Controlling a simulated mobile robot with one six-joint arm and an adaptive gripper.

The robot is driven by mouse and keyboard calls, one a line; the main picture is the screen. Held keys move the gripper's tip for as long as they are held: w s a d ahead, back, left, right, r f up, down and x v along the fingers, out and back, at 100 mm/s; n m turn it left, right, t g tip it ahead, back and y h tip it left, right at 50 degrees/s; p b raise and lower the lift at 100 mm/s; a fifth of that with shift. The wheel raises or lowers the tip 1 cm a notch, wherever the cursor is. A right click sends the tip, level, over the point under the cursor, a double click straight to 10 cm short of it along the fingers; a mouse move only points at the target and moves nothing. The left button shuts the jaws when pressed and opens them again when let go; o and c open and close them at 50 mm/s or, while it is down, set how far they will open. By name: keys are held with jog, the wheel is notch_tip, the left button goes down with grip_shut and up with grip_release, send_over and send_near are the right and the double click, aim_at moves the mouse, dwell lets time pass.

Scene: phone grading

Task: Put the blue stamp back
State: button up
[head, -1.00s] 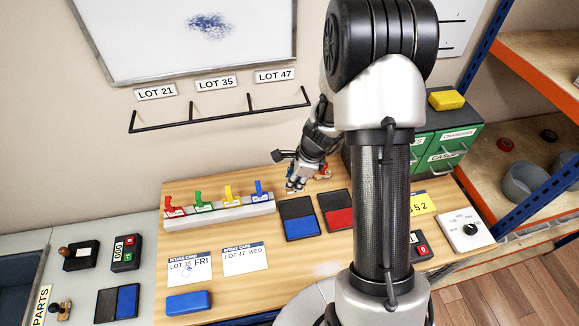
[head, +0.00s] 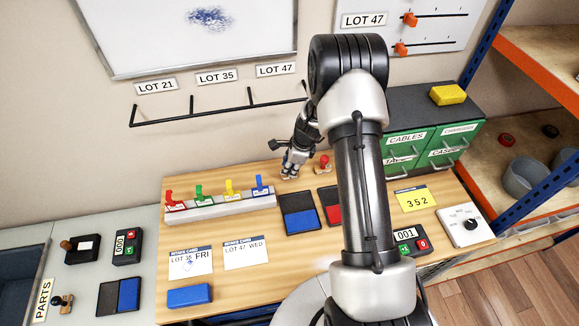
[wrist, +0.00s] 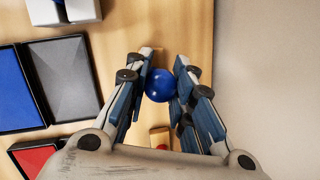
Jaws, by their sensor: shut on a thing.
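My gripper (head: 288,176) is at the back of the wooden desk. In the wrist view my gripper (wrist: 160,84) is shut on the round blue knob of the blue stamp (wrist: 160,86). The stamp's lower part is mostly hidden, and I cannot tell whether it touches the desk. In the head view the fingers hide the stamp. The red stamp (head: 323,164) stands upright just right of my gripper. The open blue ink pad (head: 300,221) lies in front of it.
The red ink pad (head: 332,213) is partly behind my arm. A rack (head: 220,207) with coloured clips stands to the left. Green drawers (head: 408,150) stand at the right. The wall bounds the back of the desk.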

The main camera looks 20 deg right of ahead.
jog(key=shift+f, duration=0.1)
jog(key=o, duration=0.8)
jog(key=shift+o, duration=0.2)
